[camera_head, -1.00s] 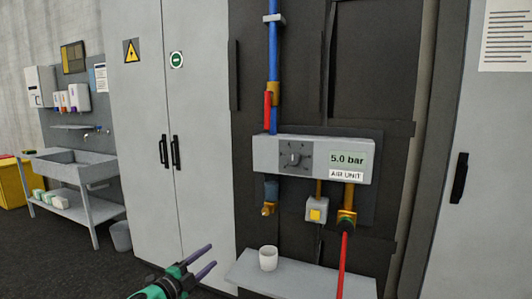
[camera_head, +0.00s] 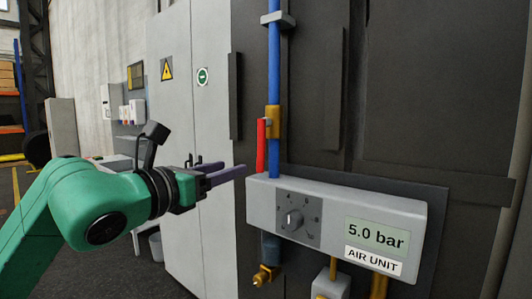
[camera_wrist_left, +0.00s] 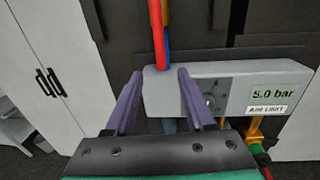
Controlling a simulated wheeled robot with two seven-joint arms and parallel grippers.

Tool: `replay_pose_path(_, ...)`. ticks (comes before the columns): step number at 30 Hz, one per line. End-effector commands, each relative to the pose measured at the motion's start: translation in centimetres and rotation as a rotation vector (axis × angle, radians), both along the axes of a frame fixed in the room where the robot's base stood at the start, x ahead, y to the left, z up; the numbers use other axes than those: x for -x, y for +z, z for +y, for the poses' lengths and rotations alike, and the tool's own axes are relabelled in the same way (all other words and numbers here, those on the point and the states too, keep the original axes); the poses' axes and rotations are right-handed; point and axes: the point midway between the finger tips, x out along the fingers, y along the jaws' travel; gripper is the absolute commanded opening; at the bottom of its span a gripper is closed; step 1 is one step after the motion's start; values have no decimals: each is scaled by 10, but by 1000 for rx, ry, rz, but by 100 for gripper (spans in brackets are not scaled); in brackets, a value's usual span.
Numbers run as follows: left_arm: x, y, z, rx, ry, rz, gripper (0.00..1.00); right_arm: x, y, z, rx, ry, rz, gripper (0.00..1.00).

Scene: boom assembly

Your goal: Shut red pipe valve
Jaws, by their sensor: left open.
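The red valve handle (camera_head: 261,146) stands upright alongside the blue pipe (camera_head: 274,60), next to the brass valve body (camera_head: 273,121), just above the grey air unit (camera_head: 340,215). The handle also shows at the top of the left wrist view (camera_wrist_left: 156,30). My left gripper (camera_head: 232,169) is open and empty, its purple fingers pointing right, close to the left of the handle's lower end. In the left wrist view the gripper (camera_wrist_left: 160,75) has its fingers apart, with the handle beyond the gap between them. I cannot tell whether they touch anything. My right gripper is not in view.
The air unit carries a dial (camera_head: 293,219) and a display reading 5.0 bar (camera_head: 377,236). A brass tap (camera_head: 265,276) hangs below it. Grey cabinet doors (camera_head: 195,130) stand to the left. A dark panel (camera_head: 440,90) backs the pipe.

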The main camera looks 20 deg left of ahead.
Motion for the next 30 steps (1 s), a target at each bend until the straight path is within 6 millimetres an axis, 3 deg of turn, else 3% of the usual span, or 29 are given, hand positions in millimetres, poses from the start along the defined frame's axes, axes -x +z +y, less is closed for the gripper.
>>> replay_pose_path(1,-10,7,-4,3,-4,4,55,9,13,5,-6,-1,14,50)
replay_pose_path(5,-43,9,-15,5,-7,6,55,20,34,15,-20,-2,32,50)
replay_pose_path(13,-107,7,-31,6,-5,5,55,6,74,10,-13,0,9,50)
replay_pose_path(18,-124,2,-36,3,-4,3,55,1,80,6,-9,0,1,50)
replay_pose_path(25,-124,-1,-36,2,-5,3,55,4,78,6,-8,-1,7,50)
replay_pose_path(29,-124,-1,-36,2,-5,3,5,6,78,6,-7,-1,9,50)
replay_pose_path(30,-124,0,-36,2,-4,3,0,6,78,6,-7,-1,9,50)
